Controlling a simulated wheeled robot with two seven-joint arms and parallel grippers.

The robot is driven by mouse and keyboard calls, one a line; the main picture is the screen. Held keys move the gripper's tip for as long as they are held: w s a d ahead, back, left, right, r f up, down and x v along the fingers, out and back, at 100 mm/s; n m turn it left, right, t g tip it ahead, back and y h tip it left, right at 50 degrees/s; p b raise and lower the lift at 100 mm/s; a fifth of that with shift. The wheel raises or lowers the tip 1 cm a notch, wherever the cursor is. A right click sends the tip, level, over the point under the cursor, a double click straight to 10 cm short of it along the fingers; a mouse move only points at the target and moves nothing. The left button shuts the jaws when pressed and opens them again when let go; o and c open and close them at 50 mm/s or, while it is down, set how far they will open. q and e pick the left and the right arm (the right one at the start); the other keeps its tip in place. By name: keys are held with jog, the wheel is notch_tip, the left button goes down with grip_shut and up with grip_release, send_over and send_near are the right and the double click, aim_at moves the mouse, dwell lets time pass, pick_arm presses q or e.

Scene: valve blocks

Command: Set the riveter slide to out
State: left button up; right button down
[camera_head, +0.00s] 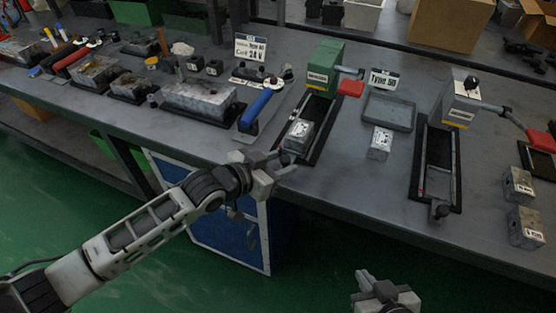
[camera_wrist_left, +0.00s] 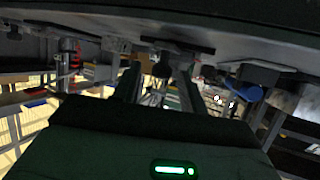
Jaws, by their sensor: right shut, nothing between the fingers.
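Two bench presses have dark slide tracks, and I cannot read which one is the riveter. The green press (camera_head: 324,70) has a red-tipped lever, and a metal block (camera_head: 298,135) sits near the front end of its track. The grey press (camera_head: 459,104) has a track with a dark knob (camera_head: 439,210) at its front end. My left gripper (camera_head: 289,164) is at the table's front edge, just before the green press's track. In the left wrist view its fingers (camera_wrist_left: 160,88) stand apart, with a small grey part beyond them. My right gripper (camera_head: 366,277) is shut and empty, low in front of the table.
A loose labelled block (camera_head: 380,142) and a shallow grey tray (camera_head: 389,109) lie between the presses. A blue-handled tool (camera_head: 255,108) is left of the green press. Two more blocks (camera_head: 525,227) stand at the right. The table front between the presses is clear.

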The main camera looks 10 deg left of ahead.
pick_arm(q)
jog(key=v, duration=1.6)
jog(key=shift+w+f, duration=0.1)
